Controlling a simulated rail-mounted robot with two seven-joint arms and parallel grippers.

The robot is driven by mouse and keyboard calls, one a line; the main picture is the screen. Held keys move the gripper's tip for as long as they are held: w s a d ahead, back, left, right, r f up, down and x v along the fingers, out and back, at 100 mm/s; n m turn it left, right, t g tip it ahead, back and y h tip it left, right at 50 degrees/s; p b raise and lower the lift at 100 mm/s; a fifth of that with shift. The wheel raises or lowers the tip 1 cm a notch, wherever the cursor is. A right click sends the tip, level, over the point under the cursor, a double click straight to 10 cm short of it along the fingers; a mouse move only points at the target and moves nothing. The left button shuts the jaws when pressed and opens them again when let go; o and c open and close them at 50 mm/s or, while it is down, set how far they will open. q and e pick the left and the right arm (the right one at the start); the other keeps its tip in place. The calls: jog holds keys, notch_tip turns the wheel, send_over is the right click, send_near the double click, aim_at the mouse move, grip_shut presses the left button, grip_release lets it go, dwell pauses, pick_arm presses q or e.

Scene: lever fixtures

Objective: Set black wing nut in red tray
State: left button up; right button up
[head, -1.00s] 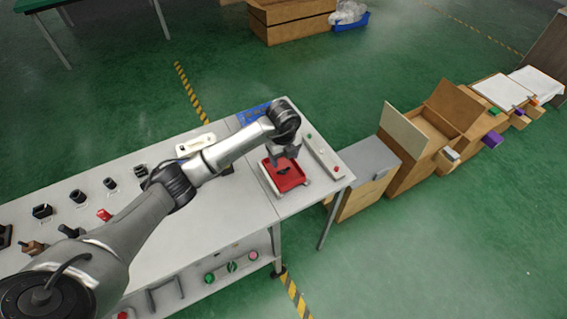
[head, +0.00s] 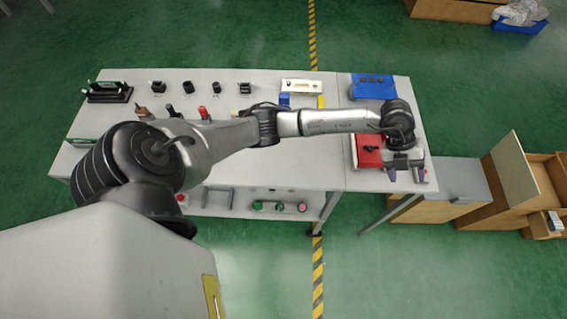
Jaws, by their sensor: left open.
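The red tray (head: 366,158) sits near the right end of the grey workbench. A small dark shape (head: 371,148), which looks like the black wing nut, lies in the tray; it is too small to make out clearly. My left gripper (head: 406,174) is open and empty, just right of the tray, with its two fingers apart. My left wrist hides part of the tray's right side. My right gripper is not in view.
The workbench (head: 300,160) holds several black fixtures along its back left, a white box (head: 301,86) and a blue bin (head: 374,88). A grey-topped cabinet (head: 460,178) and open wooden boxes (head: 510,175) stand to the right.

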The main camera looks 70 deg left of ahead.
pick_arm(q)
jog(key=s+d+r+n+t+h, duration=0.55)
jog(key=d+r+t+h, duration=0.3)
jog(key=t, duration=0.35)
jog(key=s+a+f+n+y, duration=0.4)
jog(key=a+f+n+y, duration=0.15)
jog(key=n+y, duration=0.35)
jog(key=s+a+f+n+y, duration=0.4)
jog(key=a+n+y, duration=0.2)
jog(key=n+y, duration=0.35)
jog(key=s+d+f+g+h, duration=0.1)
jog(key=s+f+g, duration=0.3)
jog(key=s, duration=0.6)
jog(key=s+d+f+g+h, duration=0.1)
jog(key=s+f+g, duration=0.4)
jog(key=s, duration=0.5)
jog(key=shift+s+f+g+h, duration=0.25)
jog(key=shift+g+h, duration=0.15)
jog(key=shift+g, duration=0.6)
